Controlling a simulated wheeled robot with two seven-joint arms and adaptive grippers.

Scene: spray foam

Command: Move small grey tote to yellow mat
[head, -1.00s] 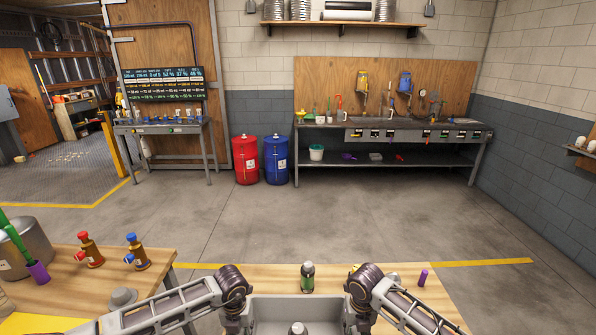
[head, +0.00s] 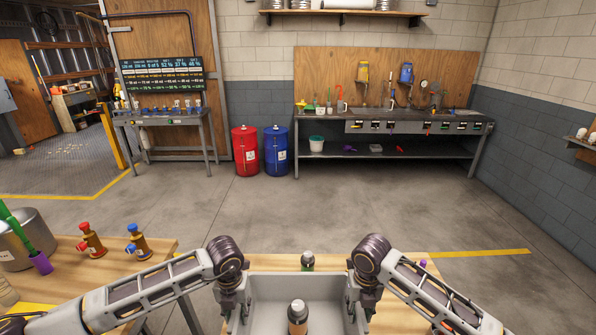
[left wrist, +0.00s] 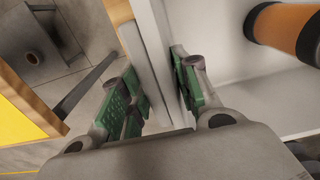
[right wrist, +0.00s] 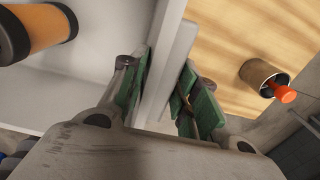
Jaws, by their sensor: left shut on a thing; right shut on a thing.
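The small grey tote (head: 270,290) is in front of me at the bottom middle of the head view, raised above the wooden table. A bottle (head: 298,318) with an orange-brown body and dark cap stands inside it. My left gripper (head: 236,304) is shut on the tote's left wall, with green pads on both sides of it in the left wrist view (left wrist: 160,92). My right gripper (head: 361,302) is shut on the right wall, as the right wrist view (right wrist: 163,92) shows. The yellow mat (head: 32,311) is partly visible at the lower left; my left arm hides some of it.
A green bottle (head: 307,260) stands behind the tote, partly hidden. The left table holds a metal pot (head: 20,245), a red-topped bottle (head: 91,241) and a blue-topped bottle (head: 138,242). A floor gap separates the two tables.

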